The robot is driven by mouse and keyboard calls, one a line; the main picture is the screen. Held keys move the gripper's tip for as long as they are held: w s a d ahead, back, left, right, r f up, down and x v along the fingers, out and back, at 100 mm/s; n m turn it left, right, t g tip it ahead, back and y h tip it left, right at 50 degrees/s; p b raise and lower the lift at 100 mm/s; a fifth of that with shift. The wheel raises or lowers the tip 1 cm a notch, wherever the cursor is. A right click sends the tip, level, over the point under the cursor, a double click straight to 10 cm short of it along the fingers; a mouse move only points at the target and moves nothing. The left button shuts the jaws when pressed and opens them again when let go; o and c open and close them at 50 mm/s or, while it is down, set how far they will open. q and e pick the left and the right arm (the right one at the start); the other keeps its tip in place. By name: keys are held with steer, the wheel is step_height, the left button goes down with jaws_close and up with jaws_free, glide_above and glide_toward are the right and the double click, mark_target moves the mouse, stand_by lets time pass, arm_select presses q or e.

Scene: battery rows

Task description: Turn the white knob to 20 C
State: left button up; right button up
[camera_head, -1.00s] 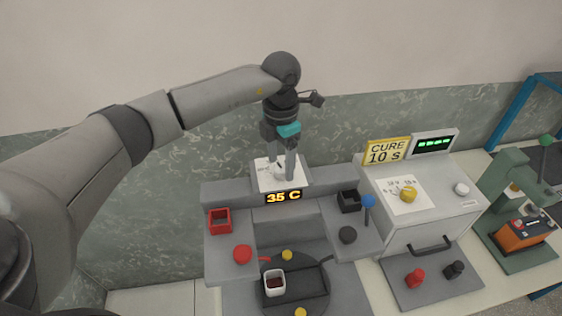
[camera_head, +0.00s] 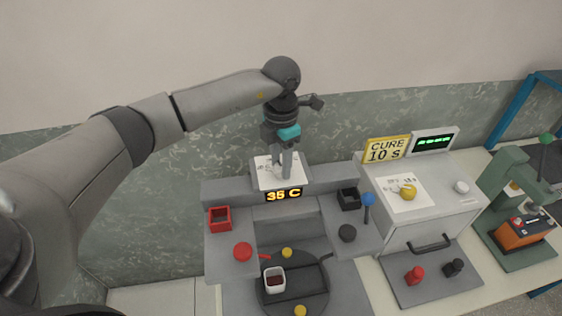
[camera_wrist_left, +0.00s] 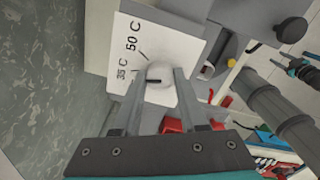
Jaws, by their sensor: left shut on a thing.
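The white knob (camera_wrist_left: 160,73) sits on a white dial card (camera_wrist_left: 180,45) on top of the grey machine, with 35 C and 50 C legible in the left wrist view. My left gripper (camera_wrist_left: 156,74) is shut on the knob, one finger on each side. A dark pointer mark shows on the knob. In the head view my left gripper (camera_head: 281,174) points down at the card (camera_head: 265,181) and mostly hides the knob. The orange display (camera_head: 283,195) below reads 35 C. My right gripper is not in view.
A red bin (camera_head: 220,219) and a black bin (camera_head: 349,200) flank the display. A blue-topped lever (camera_head: 368,200) stands at right. A turntable (camera_head: 310,288) holds a white cup (camera_head: 274,281). Farther right is a box with a yellow knob (camera_head: 408,193) and a CURE 10 s sign (camera_head: 387,149).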

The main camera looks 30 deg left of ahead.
arm_select(q)
jaws_close()
steer(key=shift+n, duration=0.3)
steer(key=n, duration=0.3)
steer(key=shift+n+p, duration=0.3)
steer(key=shift+n, duration=2.4)
steer(key=o, duration=1)
jaws_free()
steer(key=shift+o, duration=0.2)
steer(key=shift+r, duration=0.1)
step_height(320, 180, up, 15)
steer(key=b, duration=0.1)
steer(key=shift+b, duration=0.4)
